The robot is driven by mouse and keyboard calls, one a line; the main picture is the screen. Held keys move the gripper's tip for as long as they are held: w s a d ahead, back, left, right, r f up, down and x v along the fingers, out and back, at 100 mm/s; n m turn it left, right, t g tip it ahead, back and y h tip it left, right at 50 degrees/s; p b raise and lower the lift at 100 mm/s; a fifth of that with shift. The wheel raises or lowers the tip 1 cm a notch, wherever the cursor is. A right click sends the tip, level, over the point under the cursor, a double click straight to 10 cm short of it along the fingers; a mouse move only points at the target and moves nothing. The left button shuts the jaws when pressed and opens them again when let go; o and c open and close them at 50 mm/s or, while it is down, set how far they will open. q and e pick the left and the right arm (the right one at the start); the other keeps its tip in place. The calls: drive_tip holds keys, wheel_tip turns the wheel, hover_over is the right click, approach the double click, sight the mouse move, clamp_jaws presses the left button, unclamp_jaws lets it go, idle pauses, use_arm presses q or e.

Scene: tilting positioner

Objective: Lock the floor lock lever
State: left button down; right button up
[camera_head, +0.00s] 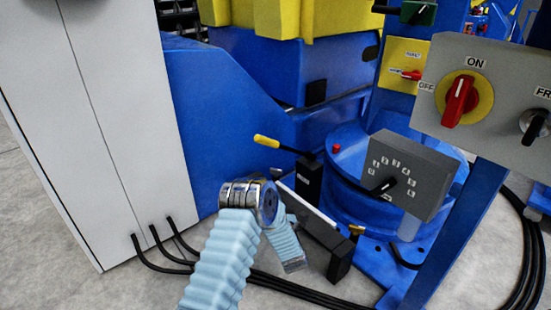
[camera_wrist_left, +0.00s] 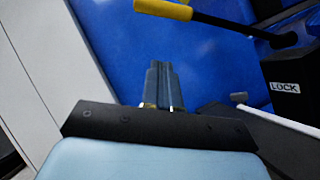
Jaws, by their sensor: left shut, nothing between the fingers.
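The floor lock lever is a black rod with a yellow grip (camera_head: 267,141). It reaches left and slightly up from a black post (camera_head: 308,182) in the head view. In the left wrist view the yellow grip (camera_wrist_left: 163,8) is at the top edge, and the post (camera_wrist_left: 288,88) at the right bears a LOCK label. My left gripper (camera_wrist_left: 159,68) is shut and empty, below the grip and left of the post, apart from both. My right gripper is not in view.
A white cabinet (camera_head: 85,120) stands at the left. The blue positioner base (camera_head: 220,120) lies behind the lever. A grey dial box (camera_head: 408,172) and a switch panel (camera_head: 490,85) stand at the right. Black cables (camera_head: 330,301) cross the floor.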

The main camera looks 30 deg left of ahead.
use_arm(q)
drive_tip(key=d+r+x, duration=0.2)
drive_tip(key=x, duration=1.1)
drive_tip(key=shift+w, duration=0.3)
drive_tip(key=shift+f, duration=0.1)
